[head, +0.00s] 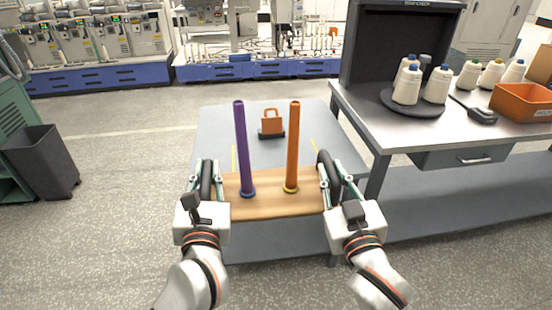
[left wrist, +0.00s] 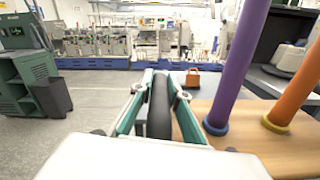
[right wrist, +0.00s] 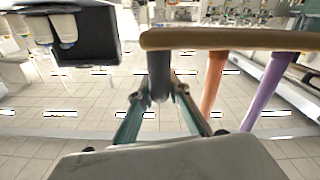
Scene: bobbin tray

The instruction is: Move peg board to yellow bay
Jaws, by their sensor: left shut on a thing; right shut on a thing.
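The peg board (head: 270,205) is a light wooden board with a purple peg (head: 242,150) and an orange peg (head: 292,145) standing upright on it. It has a dark handle at each end. My left gripper (head: 206,183) is shut on the left handle (left wrist: 159,105). My right gripper (head: 328,177) is shut on the right handle (right wrist: 159,75). The board looks level over the front of a grey table (head: 215,125); I cannot tell its height above the top. Thin yellow lines (head: 314,146) show on the table behind the board, partly hidden by board and grippers.
An orange block with a handle (head: 271,124) on a dark base stands at the middle back of the table. At the right is a workbench (head: 385,135) with white bobbins (head: 407,86) and an orange bin (head: 520,101). A dark waste bin (head: 42,160) stands at far left.

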